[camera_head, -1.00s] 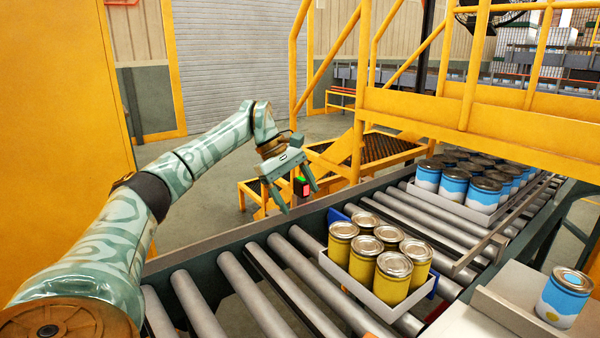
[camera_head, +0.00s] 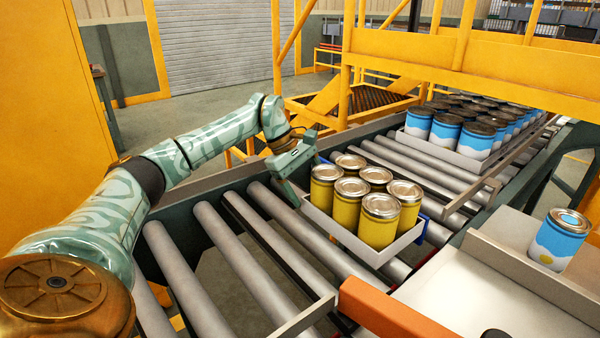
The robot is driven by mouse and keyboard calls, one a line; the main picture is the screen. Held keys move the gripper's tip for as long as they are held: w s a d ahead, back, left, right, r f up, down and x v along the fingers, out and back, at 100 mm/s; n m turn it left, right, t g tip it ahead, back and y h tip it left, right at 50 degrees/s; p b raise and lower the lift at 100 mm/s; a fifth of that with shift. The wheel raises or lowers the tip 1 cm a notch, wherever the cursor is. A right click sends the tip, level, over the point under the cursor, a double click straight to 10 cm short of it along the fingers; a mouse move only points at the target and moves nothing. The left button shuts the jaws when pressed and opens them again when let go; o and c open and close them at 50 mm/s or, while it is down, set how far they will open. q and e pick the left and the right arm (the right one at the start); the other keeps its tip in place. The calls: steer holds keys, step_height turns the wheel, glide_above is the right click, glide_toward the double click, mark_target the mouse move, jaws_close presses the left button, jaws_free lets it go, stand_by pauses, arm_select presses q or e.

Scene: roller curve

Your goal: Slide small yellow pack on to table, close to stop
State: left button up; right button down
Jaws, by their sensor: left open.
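The small yellow pack, several yellow cans with silver lids in a shallow grey tray (camera_head: 347,237), sits on the rollers in the middle. My left gripper (camera_head: 291,183) is open at the tray's far left corner, its jaws pointing down. One finger shows beside the tray; the other is mostly hidden by the gripper and cans, so I cannot tell whether it touches. The pale table (camera_head: 470,301) is at the lower right, with a low raised ledge (camera_head: 530,272) across it. I cannot tell for sure which part is the stop. My right gripper is out of view.
An orange bar (camera_head: 391,315) lies at the table's near left edge. One blue and white can (camera_head: 561,240) stands beyond the ledge. A larger tray of blue cans (camera_head: 440,150) is farther back on the rollers (camera_head: 240,265). Yellow railings (camera_head: 440,55) stand behind.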

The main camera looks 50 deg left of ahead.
arm_select(q)
steer(key=shift+w+d+f, duration=0.1)
steer(key=shift+d+f, duration=0.05)
steer(key=shift+f, duration=0.15)
steer(key=c, duration=1.2)
jaws_close()
